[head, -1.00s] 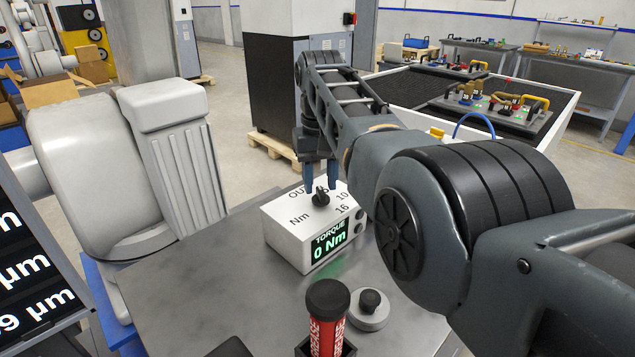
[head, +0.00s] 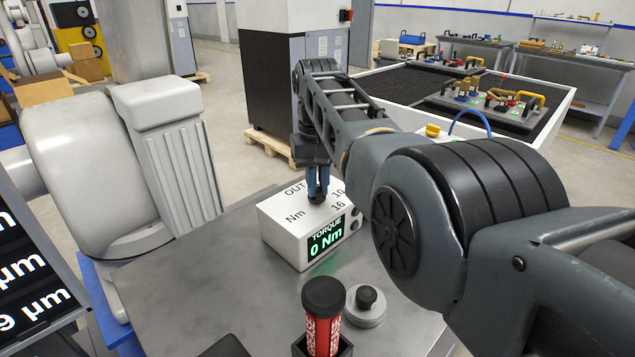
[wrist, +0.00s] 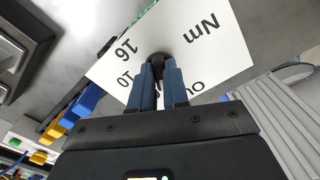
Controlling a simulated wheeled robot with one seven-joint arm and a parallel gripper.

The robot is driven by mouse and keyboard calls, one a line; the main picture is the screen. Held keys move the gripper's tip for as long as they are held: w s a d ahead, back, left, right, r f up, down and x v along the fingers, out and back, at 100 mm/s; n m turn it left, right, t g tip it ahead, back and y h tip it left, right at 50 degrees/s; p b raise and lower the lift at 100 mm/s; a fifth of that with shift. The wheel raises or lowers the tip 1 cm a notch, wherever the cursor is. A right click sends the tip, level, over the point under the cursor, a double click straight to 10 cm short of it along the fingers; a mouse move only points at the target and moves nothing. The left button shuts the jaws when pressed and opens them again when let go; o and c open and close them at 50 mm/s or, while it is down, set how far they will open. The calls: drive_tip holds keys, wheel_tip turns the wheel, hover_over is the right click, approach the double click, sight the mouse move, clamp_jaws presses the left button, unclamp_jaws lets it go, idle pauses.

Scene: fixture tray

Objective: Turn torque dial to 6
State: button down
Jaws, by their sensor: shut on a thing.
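The torque box (head: 285,236) is a white unit on the grey bench, with its green display (head: 326,239) reading 0 Nm. Its top is printed with OUT, Nm, 10 and 16; these labels also show on the box top in the wrist view (wrist: 215,60). My gripper (head: 317,197) points down over the box top, shut on the black torque dial (wrist: 158,58). In the wrist view the blue fingers (wrist: 159,75) close on the dial's raised grip from both sides. The fingers hide most of the dial and the label behind it, so its pointer direction cannot be told.
A red cylinder with a black cap (head: 323,315) stands in a dark holder at the bench front. A round grey piece with a black knob (head: 367,305) sits beside it. A large pale machine (head: 130,170) stands on the left. The bench's left-middle is clear.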

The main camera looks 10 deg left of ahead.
drive_tip(key=m, duration=0.4)
drive_tip(key=shift+a, duration=0.1)
idle(0.4)
drive_tip(key=c, duration=1.1)
unclamp_jaws()
drive_tip(key=shift+r, duration=0.1)
wheel_tip(320, 180, up, 8)
drive_tip(key=shift+f+b, duration=0.15)
drive_tip(key=shift+b, duration=0.55)
